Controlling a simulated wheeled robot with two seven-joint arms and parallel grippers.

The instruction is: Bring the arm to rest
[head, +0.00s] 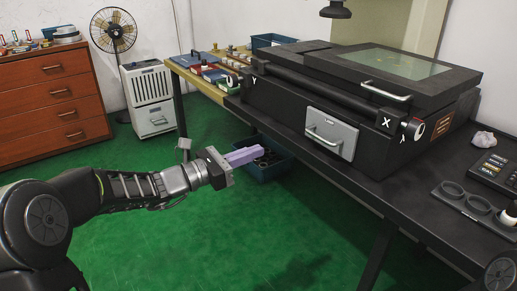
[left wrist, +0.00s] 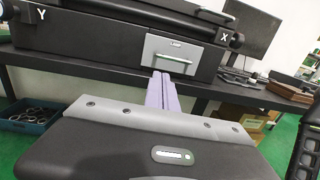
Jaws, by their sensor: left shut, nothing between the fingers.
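My left gripper (head: 258,152) reaches out over the green floor, in front of the black bench (head: 375,205). Its pale purple fingers are closed together with nothing between them. In the left wrist view the shut fingers (left wrist: 162,78) point towards the bench edge, below the black machine (left wrist: 110,45) with a grey drawer front. In the head view the gripper looks apart from the bench. My right gripper is not in view.
A dark holder with ring-shaped openings (head: 465,199) lies on the bench at right. A blue bin (left wrist: 28,118) with several rings stands below bench height. Open green floor (head: 200,245) lies under my left arm.

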